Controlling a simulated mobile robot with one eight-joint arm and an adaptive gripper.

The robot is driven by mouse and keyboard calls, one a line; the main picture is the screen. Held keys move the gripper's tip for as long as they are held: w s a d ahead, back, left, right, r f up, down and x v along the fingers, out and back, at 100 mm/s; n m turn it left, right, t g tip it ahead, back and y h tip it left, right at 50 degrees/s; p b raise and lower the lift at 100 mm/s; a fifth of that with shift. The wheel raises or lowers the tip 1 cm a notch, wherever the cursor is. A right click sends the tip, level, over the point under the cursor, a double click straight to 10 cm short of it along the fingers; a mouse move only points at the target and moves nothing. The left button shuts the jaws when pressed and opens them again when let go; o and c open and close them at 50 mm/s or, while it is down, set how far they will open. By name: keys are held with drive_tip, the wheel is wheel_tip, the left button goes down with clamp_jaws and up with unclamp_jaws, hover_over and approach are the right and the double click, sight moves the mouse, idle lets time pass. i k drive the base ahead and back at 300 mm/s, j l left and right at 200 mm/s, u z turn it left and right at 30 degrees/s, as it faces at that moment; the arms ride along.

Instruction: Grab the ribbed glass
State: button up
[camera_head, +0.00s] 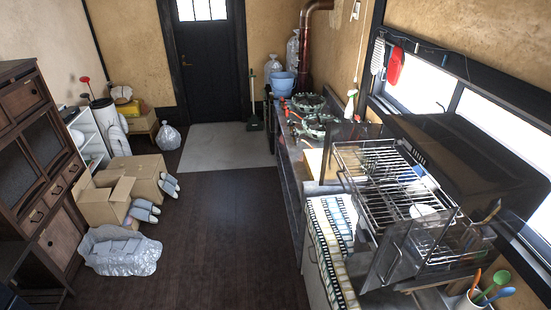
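I cannot make out a ribbed glass for certain in the head view. A wire dish rack (372,178) stands on the counter at the right, and its bars and dark see-through panels hide part of what is inside. A white rounded dish (424,211) shows among the wires. My gripper is not in view.
The counter holds a patterned mat (330,232), a stove (308,120), a blue bucket (283,82) and a utensil cup (472,301). Cardboard boxes (104,205), a clear plastic bag (120,255) and a wooden cabinet (38,165) line the left. The dark floor (220,235) between is clear.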

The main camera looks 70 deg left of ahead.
sight(369, 162)
drive_tip(key=u, duration=1.85)
drive_tip(key=i+j+z, duration=0.25)
drive_tip(key=z, duration=0.15)
drive_tip(key=i+j+z, duration=0.5)
drive_tip(key=j+z, duration=0.3)
drive_tip(key=i+j+z, duration=0.1)
drive_tip(key=j+z, duration=0.3)
